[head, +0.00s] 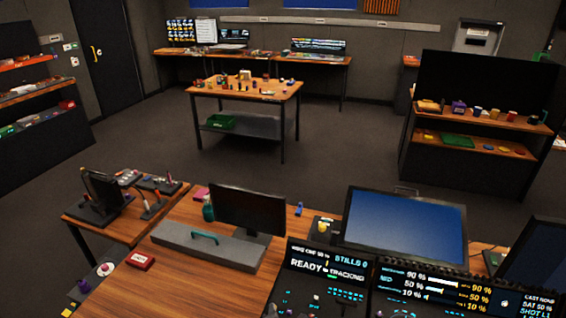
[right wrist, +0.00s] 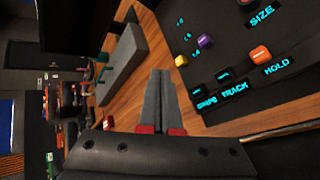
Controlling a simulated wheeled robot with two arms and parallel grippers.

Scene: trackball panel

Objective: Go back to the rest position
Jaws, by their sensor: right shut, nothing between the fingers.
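My right gripper (right wrist: 161,72) shows in the right wrist view. Its two grey fingers lie side by side, shut with nothing between them, over the wooden desk. The dark control panel (right wrist: 222,62) is to the right of the fingertips, with lit labels such as SIZE, TRACK and HOLD. An orange key (right wrist: 260,53), a purple knob (right wrist: 205,41) and a yellow knob (right wrist: 181,60) stand on it. In the head view the panel's screen (head: 325,262) reads READY and TRACKING at the bottom. I cannot make out either gripper clearly in the head view. My left gripper is not seen.
A work table (head: 240,92) and a shelf (head: 475,150) stand beyond. The floor between is open.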

